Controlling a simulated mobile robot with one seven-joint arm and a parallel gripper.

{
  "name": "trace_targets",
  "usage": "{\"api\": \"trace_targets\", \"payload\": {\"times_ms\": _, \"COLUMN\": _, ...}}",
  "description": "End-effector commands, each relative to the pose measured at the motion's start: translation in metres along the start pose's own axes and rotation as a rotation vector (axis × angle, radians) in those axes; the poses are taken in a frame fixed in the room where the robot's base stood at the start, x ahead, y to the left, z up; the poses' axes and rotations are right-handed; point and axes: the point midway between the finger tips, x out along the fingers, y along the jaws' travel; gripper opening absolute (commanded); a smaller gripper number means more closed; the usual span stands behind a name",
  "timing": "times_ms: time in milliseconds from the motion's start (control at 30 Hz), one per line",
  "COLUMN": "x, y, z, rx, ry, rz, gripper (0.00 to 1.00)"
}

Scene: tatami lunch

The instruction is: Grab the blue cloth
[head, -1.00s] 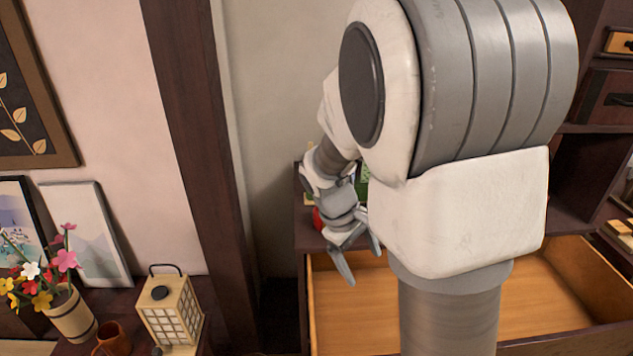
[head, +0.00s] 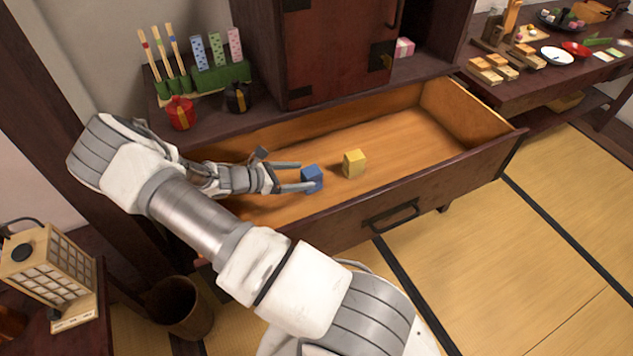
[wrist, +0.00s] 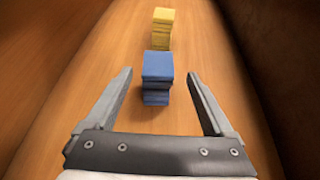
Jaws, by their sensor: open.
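The blue cloth (head: 312,179) is a small folded, block-like stack on the wooden floor of the open drawer (head: 410,130). In the wrist view the blue cloth (wrist: 157,77) stands centred between and slightly beyond my two fingertips. My gripper (head: 293,176) is open and inside the drawer, its fingers pointing at the cloth from the left. In the wrist view my gripper (wrist: 162,74) has a finger on each side with clear gaps to the cloth. Nothing is held.
A yellow folded cloth (head: 354,164) lies just beyond the blue one; it also shows in the wrist view (wrist: 162,28). The drawer walls rise on both sides. A red pouch (head: 180,113) and a black pouch (head: 237,97) stand on the shelf behind.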

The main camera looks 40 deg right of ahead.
Motion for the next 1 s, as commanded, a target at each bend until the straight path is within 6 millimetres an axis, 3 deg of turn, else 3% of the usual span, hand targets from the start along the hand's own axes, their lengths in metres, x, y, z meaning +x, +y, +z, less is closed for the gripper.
{"api": "trace_targets", "payload": {"times_ms": 467, "x": 0.039, "y": 0.002, "z": -0.008, "rx": -0.039, "ry": -0.029, "rz": 0.015, "gripper": 0.88}}
{"api": "trace_targets", "payload": {"times_ms": 733, "x": 0.078, "y": 0.003, "z": -0.007, "rx": -0.038, "ry": -0.030, "rz": 0.014, "gripper": 0.88}}
{"api": "trace_targets", "payload": {"times_ms": 1000, "x": 0.082, "y": 0.004, "z": -0.006, "rx": -0.038, "ry": -0.027, "rz": 0.017, "gripper": 0.88}}
